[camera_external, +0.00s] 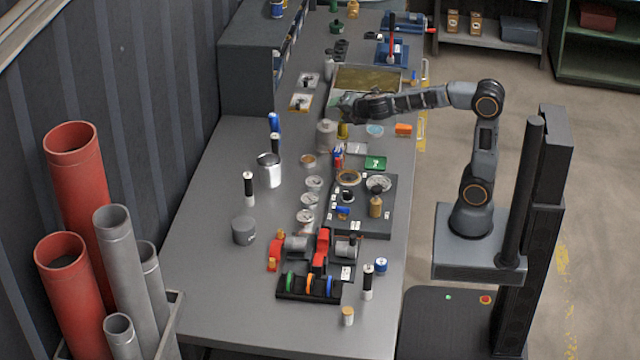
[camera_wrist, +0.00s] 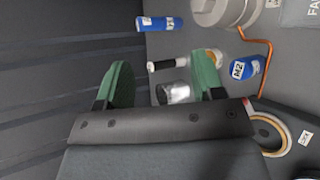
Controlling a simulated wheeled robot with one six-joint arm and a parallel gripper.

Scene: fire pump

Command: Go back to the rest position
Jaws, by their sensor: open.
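My gripper (camera_external: 343,106) is held out to the left over the grey workbench (camera_external: 205,240), at the end of my stretched arm. In the wrist view my gripper (camera_wrist: 160,84) shows two green fingers, spread apart with nothing held between them. A shiny metal can (camera_wrist: 173,93) appears beyond the gap between the fingers, apart from them; it also stands on the bench in the external view (camera_external: 269,170).
A grey cylinder (camera_external: 326,135) stands on the bench below my gripper. A dark grey tray (camera_external: 372,228) holds several small parts. A tray with a yellowish floor (camera_external: 366,79) lies behind my forearm. Red and grey pipes (camera_external: 75,180) stand at the left. Floor right of my base is clear.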

